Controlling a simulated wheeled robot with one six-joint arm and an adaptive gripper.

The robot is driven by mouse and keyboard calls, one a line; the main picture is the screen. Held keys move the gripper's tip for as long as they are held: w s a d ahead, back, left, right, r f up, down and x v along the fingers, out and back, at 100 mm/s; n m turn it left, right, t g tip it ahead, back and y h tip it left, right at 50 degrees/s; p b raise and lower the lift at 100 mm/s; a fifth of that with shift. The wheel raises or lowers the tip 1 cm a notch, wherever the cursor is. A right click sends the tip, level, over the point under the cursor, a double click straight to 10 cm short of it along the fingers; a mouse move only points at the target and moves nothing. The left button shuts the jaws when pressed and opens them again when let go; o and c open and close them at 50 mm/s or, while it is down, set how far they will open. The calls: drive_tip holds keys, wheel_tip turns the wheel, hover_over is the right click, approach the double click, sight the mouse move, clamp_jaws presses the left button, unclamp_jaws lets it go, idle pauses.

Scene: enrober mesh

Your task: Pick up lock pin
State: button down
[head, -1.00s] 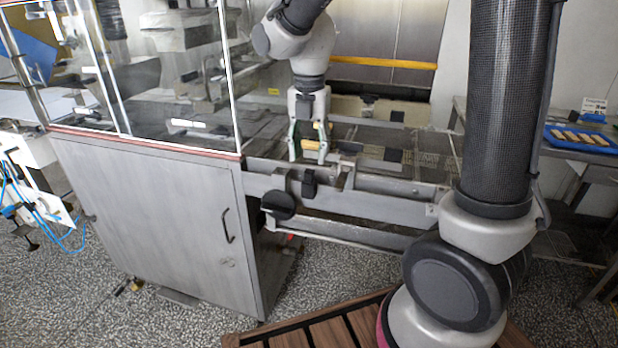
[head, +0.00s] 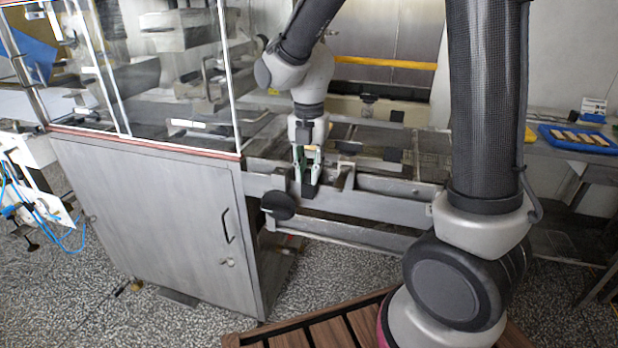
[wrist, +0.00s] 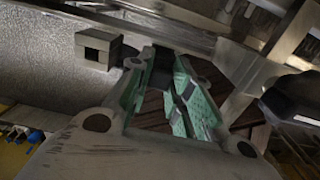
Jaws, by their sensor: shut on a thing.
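The lock pin appears to be the small black piece (head: 309,191) at the front rail of the conveyor frame, just right of the cabinet. My gripper (head: 308,178) points down over the rail, with its green-padded fingers on either side of the black piece. The wrist view shows the dark piece (wrist: 161,68) between the fingertips, where my gripper (wrist: 168,62) is shut on it. The pin's lower part is hidden, so I cannot tell how far it sits in the rail.
A grey cabinet (head: 150,215) with a glass-walled top stands left of the gripper. A round black knob (head: 278,205) is on the frame just below left. The mesh conveyor lies behind the rail. A blue tray (head: 578,139) with bars sits on the right-hand table.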

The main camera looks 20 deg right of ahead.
sight(309, 171)
wheel_tip(309, 171, up, 16)
drive_tip(key=shift+f, duration=0.2)
idle(1.2)
